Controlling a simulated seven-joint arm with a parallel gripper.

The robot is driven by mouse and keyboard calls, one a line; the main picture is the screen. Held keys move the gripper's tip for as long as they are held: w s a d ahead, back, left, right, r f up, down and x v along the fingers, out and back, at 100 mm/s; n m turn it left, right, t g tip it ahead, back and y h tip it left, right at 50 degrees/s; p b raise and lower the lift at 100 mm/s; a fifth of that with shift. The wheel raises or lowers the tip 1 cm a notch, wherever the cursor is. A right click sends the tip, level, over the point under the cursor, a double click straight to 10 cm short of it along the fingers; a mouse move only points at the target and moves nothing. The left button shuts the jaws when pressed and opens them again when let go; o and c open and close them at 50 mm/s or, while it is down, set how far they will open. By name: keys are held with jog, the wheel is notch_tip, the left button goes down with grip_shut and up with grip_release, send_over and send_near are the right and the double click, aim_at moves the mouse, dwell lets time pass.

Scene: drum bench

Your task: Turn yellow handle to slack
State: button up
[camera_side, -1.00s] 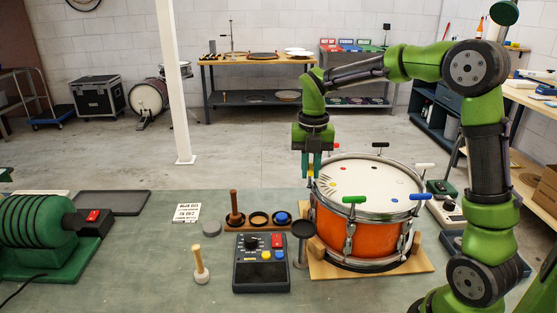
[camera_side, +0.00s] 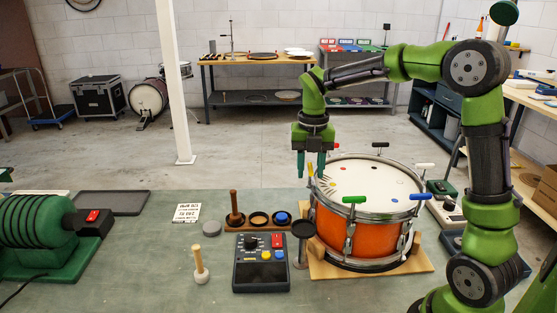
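The orange drum (camera_side: 345,235) with a white head stands on a wooden base on the bench. The yellow handle (camera_side: 310,170) shows as a small, roughly upright piece at the drum's left rim. My gripper (camera_side: 311,174) points down over that rim, with its two teal fingers spread apart. The yellow handle shows between the fingers, with visible gaps; I cannot tell the depth between them. The handle's lower part and its rod are hard to make out.
Other rim handles are green (camera_side: 355,199), white (camera_side: 424,165), black (camera_side: 380,146) and red (camera_side: 331,158). A black control box (camera_side: 262,275), a mallet (camera_side: 200,265) and a wooden holder (camera_side: 258,228) stand left of the drum. The bench further left is partly clear.

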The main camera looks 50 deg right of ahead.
aim_at(311, 166)
jog(key=shift+r, duration=0.1)
notch_tip(311, 166, up, 17)
dwell(0.9)
jog(key=shift+a, duration=0.1)
